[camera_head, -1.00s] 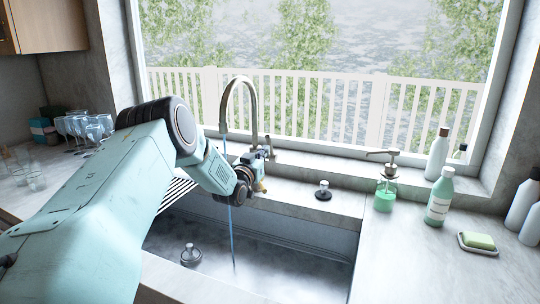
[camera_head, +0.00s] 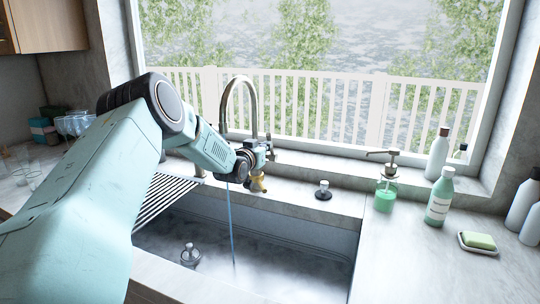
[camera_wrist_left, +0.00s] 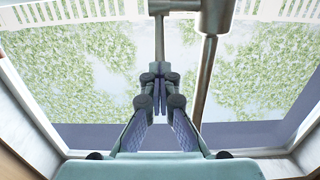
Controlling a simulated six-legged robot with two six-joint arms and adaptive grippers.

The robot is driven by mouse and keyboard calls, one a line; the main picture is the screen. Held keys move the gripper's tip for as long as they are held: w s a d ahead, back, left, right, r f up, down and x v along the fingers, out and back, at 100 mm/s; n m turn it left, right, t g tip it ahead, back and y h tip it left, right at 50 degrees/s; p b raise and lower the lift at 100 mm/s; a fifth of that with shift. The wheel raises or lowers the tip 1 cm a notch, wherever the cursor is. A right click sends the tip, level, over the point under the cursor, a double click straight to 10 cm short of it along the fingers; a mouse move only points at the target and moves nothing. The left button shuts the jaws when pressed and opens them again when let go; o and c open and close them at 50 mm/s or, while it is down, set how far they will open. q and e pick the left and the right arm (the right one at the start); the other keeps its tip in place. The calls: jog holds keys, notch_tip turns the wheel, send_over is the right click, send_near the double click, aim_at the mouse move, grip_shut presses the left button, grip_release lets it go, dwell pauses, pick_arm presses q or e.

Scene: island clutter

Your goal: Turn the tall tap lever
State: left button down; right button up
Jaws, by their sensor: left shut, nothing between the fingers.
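The tall metal tap (camera_head: 253,100) stands behind the sink, its neck curving over the basin, with a thin blue water stream (camera_head: 231,225) falling from it. My left gripper (camera_head: 266,154) is at the foot of the tap's neck, where it hides most of the lever in the head view. In the left wrist view my left gripper (camera_wrist_left: 160,88) is shut and empty. Its fingertips overlap the end of a thin rod, which looks like the lever (camera_wrist_left: 159,42), beside the thicker tap neck (camera_wrist_left: 205,75). I cannot tell whether they touch. My right gripper is not in view.
The sink (camera_head: 300,262) holds a drain fitting (camera_head: 190,253). A black-based stopper (camera_head: 323,190) stands on the ledge. To the right are a green soap pump (camera_head: 386,195), a green bottle (camera_head: 439,197) and a soap dish (camera_head: 478,250). Glasses (camera_head: 75,124) stand left, behind my arm.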

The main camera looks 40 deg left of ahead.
pick_arm(q)
jog(key=shift+r, duration=0.1)
jog(key=shift+w+a+r+g+h, duration=0.15)
jog(key=shift+w+r+g, duration=0.2)
jog(key=shift+g, duration=0.2)
jog(key=shift+w+r+g+h, duration=0.15)
jog(key=shift+w+r+g, duration=0.15)
jog(key=shift+g, duration=0.25)
jog(key=shift+f, duration=0.1)
jog(key=c, duration=1.8)
grip_release()
jog(key=shift+a, duration=0.1)
jog(key=shift+c, duration=0.2)
jog(key=shift+s+d+f+t+y, duration=0.2)
jog(key=shift+s+f+t, duration=0.25)
jog(key=shift+t, duration=0.3)
jog(key=shift+s+d+f+t+y, duration=0.1)
jog(key=shift+s+f+t+y, duration=0.15)
jog(key=shift+s+f+t, duration=0.35)
jog(key=shift+s+d+f+t+y, duration=0.15)
jog(key=shift+s+f+t+y, duration=0.2)
jog(key=shift+t, duration=0.5)
jog(key=shift+w, duration=0.1)
